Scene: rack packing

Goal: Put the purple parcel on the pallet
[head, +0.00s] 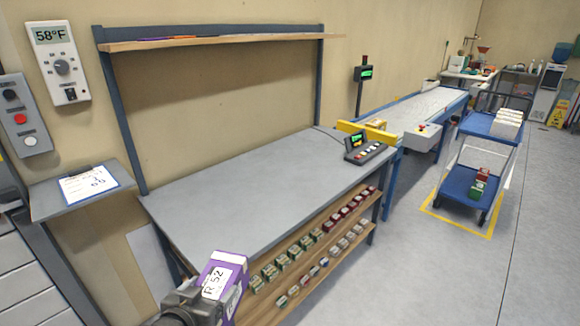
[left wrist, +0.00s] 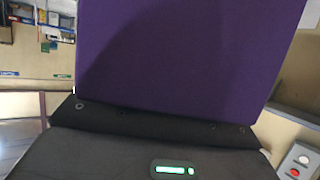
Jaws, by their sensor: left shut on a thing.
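The purple parcel (head: 237,266) has a white label reading "R-52". It is held in my left gripper (head: 207,296) at the bottom of the head view, in front of the workbench's near left corner. In the left wrist view the purple parcel (left wrist: 185,55) fills most of the upper picture, right against the dark gripper body (left wrist: 150,130). The fingertips are hidden there. My right gripper is in neither view. I see no pallet that I can make out in either view.
Beyond are a conveyor (head: 425,108) and a blue cart (head: 470,185). The floor at right is clear.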

